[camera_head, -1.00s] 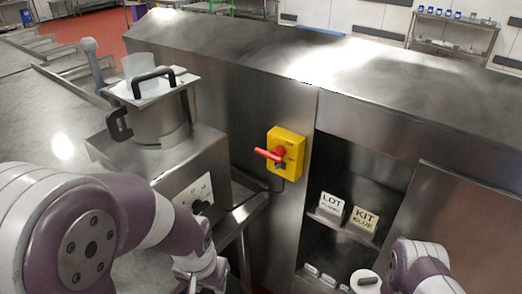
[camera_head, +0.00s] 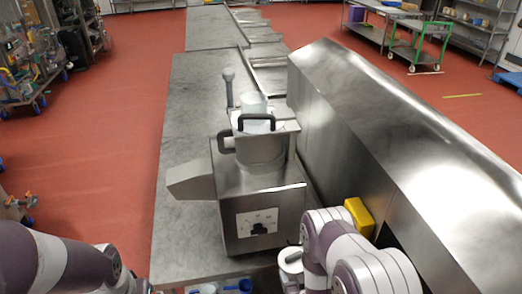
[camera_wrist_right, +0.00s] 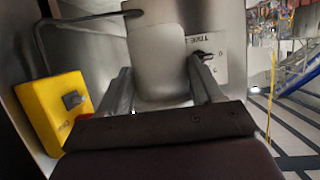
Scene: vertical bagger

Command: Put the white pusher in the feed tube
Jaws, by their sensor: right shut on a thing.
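The feed tube (camera_head: 253,103) is a short translucent white cylinder on the lid of the steel machine (camera_head: 262,205), behind the dark handle. My right gripper (camera_wrist_right: 160,72) is shut on the white pusher (camera_wrist_right: 160,40), a pale rounded piece between its two fingers in the right wrist view. In the head view the pusher (camera_head: 290,262) is at the machine's front right corner, lower than the tube and apart from it. My right arm hides most of that gripper there. My left arm comes in at the lower left, and its jaws are not clear at the bottom edge.
A tall steel housing (camera_head: 400,130) with a yellow switch box (camera_head: 360,215) stands right of the machine. A grey lever (camera_head: 229,88) rises behind the machine's left side. The steel table (camera_head: 190,120) is bare left of it. A blue item (camera_head: 238,287) is at the bottom edge.

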